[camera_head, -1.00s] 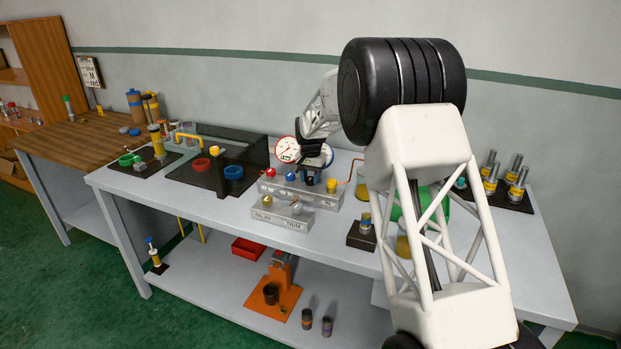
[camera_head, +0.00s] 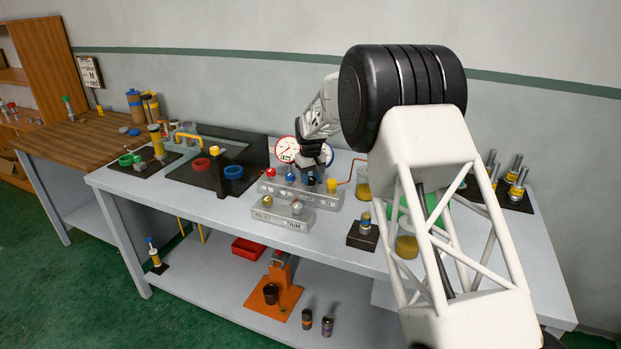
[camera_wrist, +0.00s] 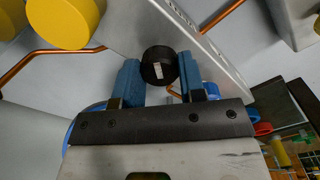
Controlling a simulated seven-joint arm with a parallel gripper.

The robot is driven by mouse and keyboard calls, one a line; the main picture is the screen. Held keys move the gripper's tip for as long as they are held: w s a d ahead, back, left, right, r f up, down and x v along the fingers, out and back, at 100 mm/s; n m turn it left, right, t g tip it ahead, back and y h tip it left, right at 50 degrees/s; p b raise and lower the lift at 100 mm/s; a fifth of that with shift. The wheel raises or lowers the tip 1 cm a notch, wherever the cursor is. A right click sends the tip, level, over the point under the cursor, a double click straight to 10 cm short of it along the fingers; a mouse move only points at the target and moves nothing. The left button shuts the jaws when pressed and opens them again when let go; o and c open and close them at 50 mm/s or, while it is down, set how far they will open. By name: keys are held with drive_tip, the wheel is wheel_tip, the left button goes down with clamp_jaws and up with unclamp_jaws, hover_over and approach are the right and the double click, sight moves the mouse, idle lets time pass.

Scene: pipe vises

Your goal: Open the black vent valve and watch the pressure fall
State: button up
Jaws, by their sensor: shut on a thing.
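The black vent valve (camera_wrist: 157,66) is a round black knob with a pale mark, on the silver manifold block (camera_wrist: 200,75). In the wrist view my gripper (camera_wrist: 160,76) has its two blue-padded fingers on either side of the knob, shut on it. In the head view my gripper (camera_head: 311,171) reaches down to the manifold (camera_head: 300,194) and mostly hides the knob. A red-rimmed gauge (camera_head: 286,149) stands behind the manifold; its reading is too small to tell. A blue-rimmed gauge (camera_head: 329,154) is partly hidden by my gripper.
On the manifold sit a red knob (camera_head: 271,172), a blue knob (camera_head: 291,177) and a yellow knob (camera_head: 332,185), close to my gripper. A lower silver block (camera_head: 283,213) stands in front. A copper pipe (camera_head: 346,180) runs right towards a jar (camera_head: 362,184).

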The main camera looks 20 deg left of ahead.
sight(311, 178)
drive_tip(key=n, duration=0.5)
idle(0.4)
drive_tip(key=shift+r, duration=0.1)
drive_tip(key=o, duration=0.9)
drive_tip(key=shift+r, duration=3.85)
